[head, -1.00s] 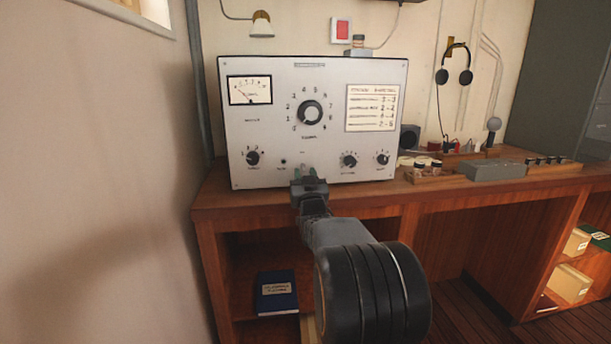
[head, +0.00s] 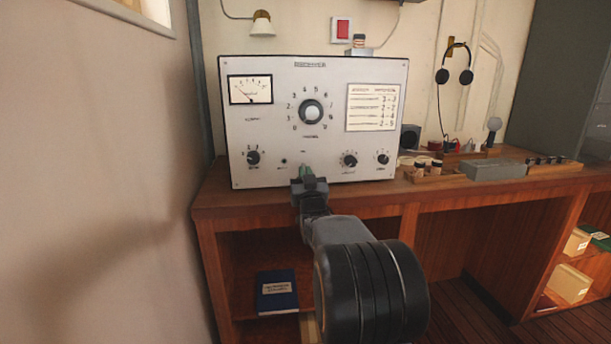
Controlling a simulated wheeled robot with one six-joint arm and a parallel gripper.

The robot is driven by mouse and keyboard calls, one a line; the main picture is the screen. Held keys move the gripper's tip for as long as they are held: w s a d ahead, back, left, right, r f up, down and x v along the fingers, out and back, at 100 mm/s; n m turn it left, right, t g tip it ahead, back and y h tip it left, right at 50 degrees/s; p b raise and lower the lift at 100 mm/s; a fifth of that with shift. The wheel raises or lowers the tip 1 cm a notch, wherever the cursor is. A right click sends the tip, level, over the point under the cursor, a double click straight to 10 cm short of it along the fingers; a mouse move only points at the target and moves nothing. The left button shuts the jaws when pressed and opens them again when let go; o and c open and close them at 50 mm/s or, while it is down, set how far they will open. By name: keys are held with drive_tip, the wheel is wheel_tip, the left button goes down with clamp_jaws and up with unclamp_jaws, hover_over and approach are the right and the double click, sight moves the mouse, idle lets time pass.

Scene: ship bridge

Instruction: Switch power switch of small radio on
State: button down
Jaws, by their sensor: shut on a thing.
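The radio (head: 270,135) is a silver-grey box with a meter, a large centre dial, a paper chart and several small knobs on its front. It stands on the wooden desk at the left. My gripper (head: 307,176) is at the lower middle of the radio's front panel, shut on a small control there that I take to be the power switch. The jaws hide most of this control, and I cannot tell its position.
The wooden desk (head: 240,202) carries a small wooden tray (head: 437,174), a grey box (head: 495,170) and a microphone (head: 493,130) to the right. Headphones (head: 454,76) hang on the wall. A plain wall is close on the left.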

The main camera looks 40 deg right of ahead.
sight(305, 163)
drive_tip(key=shift+s+r+g+y+p, duration=0.15)
drive_tip(key=shift+r+g+y+p, duration=0.15)
drive_tip(key=shift+r+g+p, duration=0.65)
drive_tip(key=g+p, duration=0.1)
drive_tip(key=p, duration=0.1)
drive_tip(key=g+y+p, duration=0.1)
drive_tip(key=p, duration=0.1)
drive_tip(key=shift+r+p, duration=0.3)
drive_tip(key=shift+p, duration=0.1)
drive_tip(key=g+p, duration=0.1)
drive_tip(key=p, duration=0.2)
drive_tip(key=g+y+p, duration=0.1)
drive_tip(key=p, duration=0.3)
drive_tip(key=shift+r+g, duration=0.25)
drive_tip(key=shift+r, duration=0.15)
drive_tip(key=g+y+p, duration=0.1)
drive_tip(key=g+p, duration=0.1)
drive_tip(key=p, duration=0.4)
drive_tip(key=shift+f+y+p, duration=0.25)
drive_tip(key=shift+y+p, duration=0.05)
drive_tip(key=shift+p, duration=0.7)
drive_tip(key=c, duration=1.2)
unclamp_jaws()
drive_tip(key=shift+r, duration=0.1)
drive_tip(key=shift+c, duration=0.2)
